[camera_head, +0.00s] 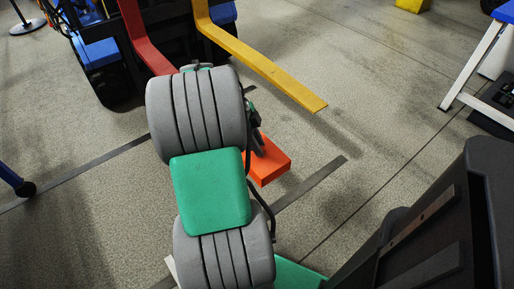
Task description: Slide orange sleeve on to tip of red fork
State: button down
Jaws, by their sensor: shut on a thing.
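The orange sleeve (268,163) is a box-like block near the middle of the view, partly covered by my arm. My gripper (257,145) is mostly hidden behind my arm; its dark end shows at the sleeve, and it is shut on the sleeve. The red fork (142,38) reaches out from a forklift at the upper left, and its front part and tip are hidden behind my arm. The sleeve shows to the lower right of the visible part of the red fork. I cannot tell whether the hidden tip touches the sleeve.
A yellow fork (268,67) runs alongside the red one, its tip pointing right. The forklift (100,52) has blue parts. A white-legged stand (474,62) is at the right edge. A yellow object (411,5) is at the top. The grey floor right of the sleeve is clear.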

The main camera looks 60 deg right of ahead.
jog(key=f+b, duration=0.2)
jog(key=f, duration=0.1)
jog(key=f+b, duration=0.2)
jog(key=f, duration=0.1)
jog(key=w+f+b, duration=0.1)
jog(key=f+b, duration=0.1)
jog(key=f, duration=0.1)
jog(key=shift+d+f+b, duration=0.2)
jog(key=shift+f+b, duration=0.05)
jog(key=shift+b, duration=0.1)
jog(key=shift+w+d, duration=0.15)
jog(key=shift+w, duration=0.1)
jog(key=shift+w, duration=0.15)
jog(key=shift+w+d, duration=0.3)
jog(key=shift+w, duration=0.35)
jog(key=shift+w+d, duration=0.25)
jog(key=shift+w, duration=0.35)
jog(key=shift+w+d, duration=0.3)
jog(key=shift+w, duration=0.35)
jog(key=shift+w+d+p, duration=0.3)
jog(key=shift+w, duration=0.3)
jog(key=shift+w+d+p, duration=0.25)
jog(key=shift+w+d, duration=0.1)
jog(key=shift+w, duration=0.3)
jog(key=shift+w+d+p, duration=0.3)
jog(key=shift+w, duration=0.3)
